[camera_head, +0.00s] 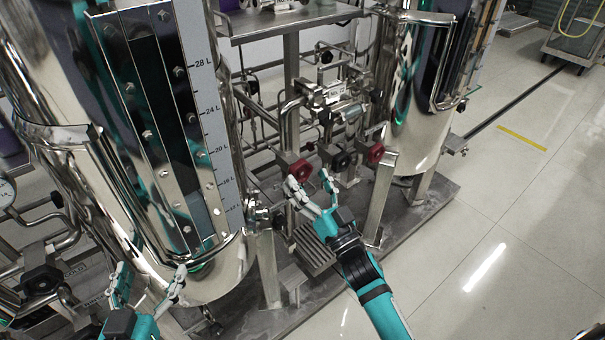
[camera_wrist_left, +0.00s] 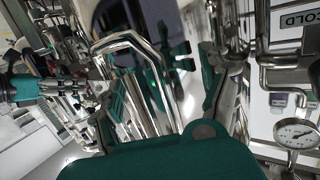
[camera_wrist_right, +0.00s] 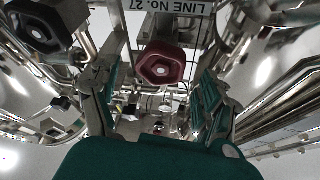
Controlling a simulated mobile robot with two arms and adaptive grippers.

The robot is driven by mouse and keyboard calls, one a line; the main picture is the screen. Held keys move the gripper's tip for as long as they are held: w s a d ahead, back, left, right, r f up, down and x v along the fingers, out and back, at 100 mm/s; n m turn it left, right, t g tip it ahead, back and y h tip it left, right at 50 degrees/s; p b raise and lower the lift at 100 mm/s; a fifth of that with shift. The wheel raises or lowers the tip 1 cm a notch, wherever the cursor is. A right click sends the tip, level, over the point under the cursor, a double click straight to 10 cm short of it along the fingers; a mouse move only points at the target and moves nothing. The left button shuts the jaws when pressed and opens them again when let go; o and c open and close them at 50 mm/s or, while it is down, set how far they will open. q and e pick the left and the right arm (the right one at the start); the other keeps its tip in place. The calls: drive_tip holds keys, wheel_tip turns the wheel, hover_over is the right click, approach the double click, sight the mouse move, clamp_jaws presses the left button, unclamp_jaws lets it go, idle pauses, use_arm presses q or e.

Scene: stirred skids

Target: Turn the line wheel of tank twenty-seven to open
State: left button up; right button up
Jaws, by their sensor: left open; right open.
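A red hexagonal wheel (camera_head: 300,170) is on the pipework between two steel tanks. In the right wrist view a red wheel (camera_wrist_right: 160,66) lies ahead between my open fingers, below a plate (camera_wrist_right: 166,12) reading LINE No. 27. My right gripper (camera_head: 311,182) is open and close to the left red wheel in the head view; whether it touches cannot be told. A dark wheel (camera_head: 341,162) and another red wheel (camera_head: 376,153) are to the right. My left gripper (camera_head: 148,278) is open and empty before the large left tank (camera_head: 230,265).
The left tank has a level scale (camera_head: 205,90). The right tank (camera_head: 415,140) stands behind the wheels. A dark wheel (camera_head: 41,280) and a gauge (camera_head: 6,190) are at the far left. The gauge also shows in the left wrist view (camera_wrist_left: 296,133). Open floor (camera_head: 510,230) is at right.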

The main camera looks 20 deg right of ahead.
use_arm(q)
drive_tip(key=shift+w+d+r+t, duration=0.1)
drive_tip(key=shift+r+t, duration=0.2)
drive_tip(key=shift+r, duration=0.15)
drive_tip(key=shift+w+d+r+t, duration=0.1)
drive_tip(key=shift+r+t, duration=0.2)
drive_tip(key=shift+r, duration=0.1)
use_arm(e)
drive_tip(key=shift+x, duration=1.4)
drive_tip(key=shift+c, duration=0.3)
drive_tip(key=c, duration=1.1)
